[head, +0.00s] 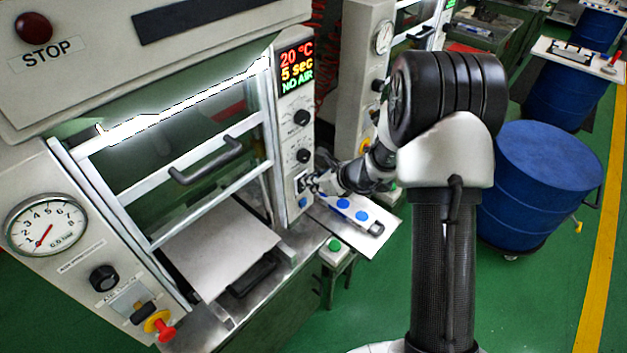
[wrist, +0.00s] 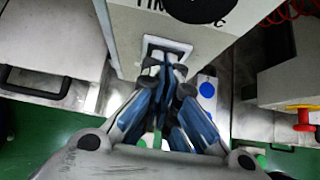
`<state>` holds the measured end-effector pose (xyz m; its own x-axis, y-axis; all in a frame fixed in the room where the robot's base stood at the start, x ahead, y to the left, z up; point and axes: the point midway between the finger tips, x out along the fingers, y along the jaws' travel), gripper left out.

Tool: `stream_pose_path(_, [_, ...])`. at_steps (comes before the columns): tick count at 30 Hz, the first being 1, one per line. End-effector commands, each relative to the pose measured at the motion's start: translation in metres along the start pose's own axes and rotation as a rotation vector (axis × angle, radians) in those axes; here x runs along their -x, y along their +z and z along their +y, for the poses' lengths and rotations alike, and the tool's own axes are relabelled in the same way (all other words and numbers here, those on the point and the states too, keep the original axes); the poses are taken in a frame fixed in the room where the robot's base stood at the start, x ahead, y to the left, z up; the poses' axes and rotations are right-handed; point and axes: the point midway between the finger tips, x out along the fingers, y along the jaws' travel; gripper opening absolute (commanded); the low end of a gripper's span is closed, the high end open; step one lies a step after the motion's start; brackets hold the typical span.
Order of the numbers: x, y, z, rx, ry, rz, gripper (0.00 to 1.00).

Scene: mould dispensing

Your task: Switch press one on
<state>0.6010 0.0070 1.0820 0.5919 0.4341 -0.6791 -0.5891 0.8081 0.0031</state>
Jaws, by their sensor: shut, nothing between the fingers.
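The near press (head: 285,150) fills the left of the head view. Its display (head: 297,66) is lit and reads 20 °C, 5 sec, NO AIR. A switch (head: 301,181) sits low on its right-hand panel, below two black knobs. My gripper (head: 313,183) is at this switch, partly covering it. In the wrist view my gripper (wrist: 169,64) is shut and empty, its tips right in front of the framed switch (wrist: 150,48). I cannot tell whether the tips touch it, and the switch's position is hidden behind the fingers.
A white board with blue discs (head: 385,237) lies just below my gripper. A grey plate (head: 218,247) sits in the press opening, under a handled guard (head: 205,160). A second press (head: 360,70) stands behind. A blue drum (head: 540,190) stands right of my arm.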

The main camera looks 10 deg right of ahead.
Motion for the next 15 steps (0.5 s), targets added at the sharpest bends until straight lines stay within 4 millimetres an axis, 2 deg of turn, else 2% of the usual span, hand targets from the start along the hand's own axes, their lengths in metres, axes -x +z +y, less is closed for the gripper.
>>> stream_pose_path(15, [0.011,0.011,0.000,0.001,-0.001,-0.002,0.00])
